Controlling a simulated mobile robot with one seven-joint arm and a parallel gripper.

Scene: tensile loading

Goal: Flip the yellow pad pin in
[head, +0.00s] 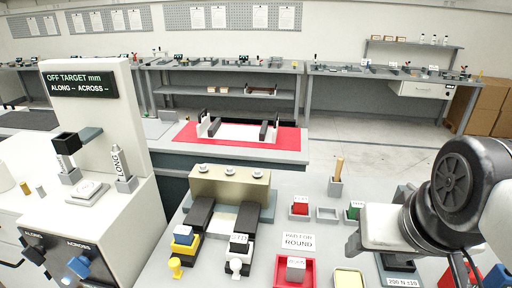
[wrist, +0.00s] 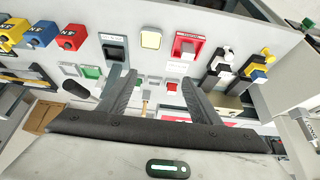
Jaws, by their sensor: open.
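The yellow pad pin (head: 175,267) is a small round-headed yellow knob at the lower left in the head view. It stands in front of a yellow block (head: 186,254) that has a blue block (head: 183,235) on top. A white pin (head: 235,266) stands to its right, by the white-and-black block. In the wrist view the yellow block (wrist: 257,76) shows at the right, well away from my fingers. My gripper (wrist: 158,78) is open and empty above the bench. In the head view my wrist is at the far right, far from the yellow pin, and the fingertips are not clear.
A beige block (head: 230,186) with dark jaws stands behind the pins. A red tray (head: 293,274) with a grey block, a yellow-filled tray (head: 348,279) and a "pad for round" sign (head: 298,241) lie to the right. A white column with a display (head: 80,84) rises at left.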

